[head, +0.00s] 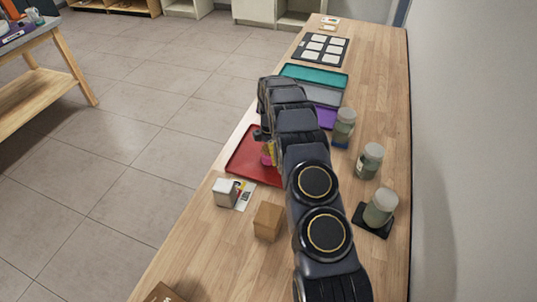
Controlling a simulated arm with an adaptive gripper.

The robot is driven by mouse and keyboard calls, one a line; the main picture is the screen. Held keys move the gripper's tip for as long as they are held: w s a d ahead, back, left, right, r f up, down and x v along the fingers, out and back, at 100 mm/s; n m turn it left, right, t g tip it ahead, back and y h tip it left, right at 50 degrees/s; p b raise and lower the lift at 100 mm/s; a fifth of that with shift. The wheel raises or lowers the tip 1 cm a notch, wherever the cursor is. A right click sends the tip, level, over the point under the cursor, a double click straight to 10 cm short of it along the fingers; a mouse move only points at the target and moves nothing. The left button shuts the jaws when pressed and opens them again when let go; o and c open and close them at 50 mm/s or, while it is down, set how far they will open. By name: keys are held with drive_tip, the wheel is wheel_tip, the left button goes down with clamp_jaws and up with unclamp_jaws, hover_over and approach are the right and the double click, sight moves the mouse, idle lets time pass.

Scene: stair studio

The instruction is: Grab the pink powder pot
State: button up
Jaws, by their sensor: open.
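A small pink pot (266,160) shows on the red tray (245,148), partly hidden by my arm. My gripper (264,138) is just above and beside the pot at the far end of my arm. It is open, but its fingers are mostly hidden behind my arm links. I cannot tell whether the fingers touch the pot or stand around it. A yellow item (272,152) shows right by the pot, also partly covered.
Teal (313,74), grey (318,94) and purple (326,117) trays lie farther along. Lidded jars (344,128), (369,161), (381,207) stand to the right. A white box (225,193) and brown box (268,221) stand nearer. The table's near-left surface (205,245) is mostly clear.

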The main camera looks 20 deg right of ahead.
drive_tip(key=shift+f, duration=0.75)
drive_tip(key=c, duration=1.2)
drive_tip(key=shift+r, duration=0.2)
